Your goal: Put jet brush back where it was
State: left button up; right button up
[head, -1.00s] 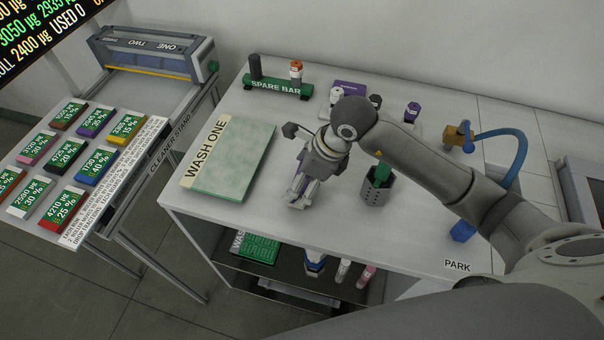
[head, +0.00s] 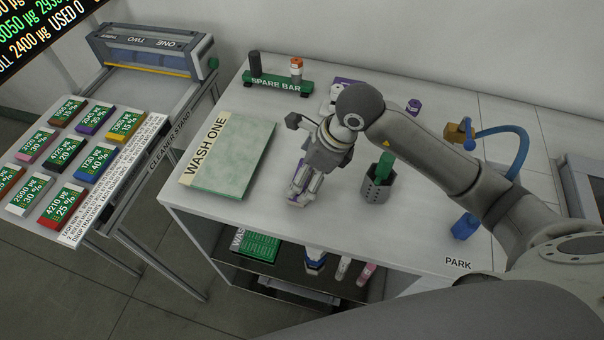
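My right arm reaches in from the right, and its gripper (head: 298,201) points down at the middle of the white bench top, just right of the green WASH ONE board (head: 235,160). Some purple shows at its fingers; I cannot tell whether they are closed on something. I cannot tell for sure which thing is the jet brush. A green handle (head: 385,165) stands in a grey perforated cup (head: 376,190), right of the gripper and apart from it. A blue hose (head: 518,150) runs from a tan block (head: 454,134) toward a blue piece (head: 465,227) near the PARK label (head: 457,264). My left gripper is not in view.
A green SPARE BAR rack (head: 277,83) stands at the back, with a purple-topped bottle (head: 413,106) further right. My arm partly hides other items there. A shelf (head: 240,272) below holds bottles and a green tray. The cleaner stand (head: 180,135) is left, across a gap.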

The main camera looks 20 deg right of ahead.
jog(key=b+v, duration=0.1)
jog(key=v, duration=0.9)
jog(key=shift+s, duration=0.15)
